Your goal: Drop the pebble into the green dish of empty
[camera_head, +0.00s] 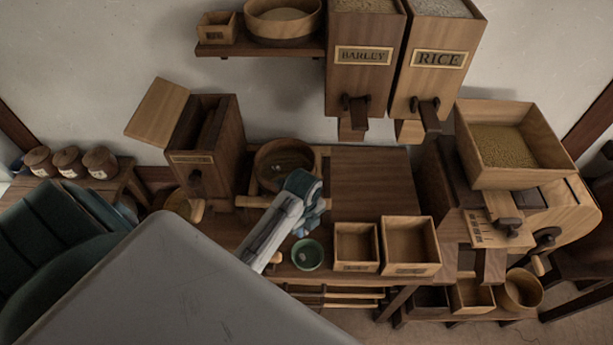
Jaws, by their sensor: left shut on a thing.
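The small green dish (308,261) stands on the workbench, left of two open wooden boxes. A small pale spot shows inside the dish; it is too small to tell what it is. My left gripper (303,229) is above and behind the dish in the picture, beside the bench's dark board. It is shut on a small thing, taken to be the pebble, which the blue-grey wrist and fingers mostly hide. My right gripper is not in view.
Two open boxes (356,266) (411,270) stand right of the dish. A round wooden bowl (268,186) is behind my left wrist. A wooden hopper (222,135) stands at left; a mill with a grain tray (545,182) is at right. The dark board (375,184) is clear.

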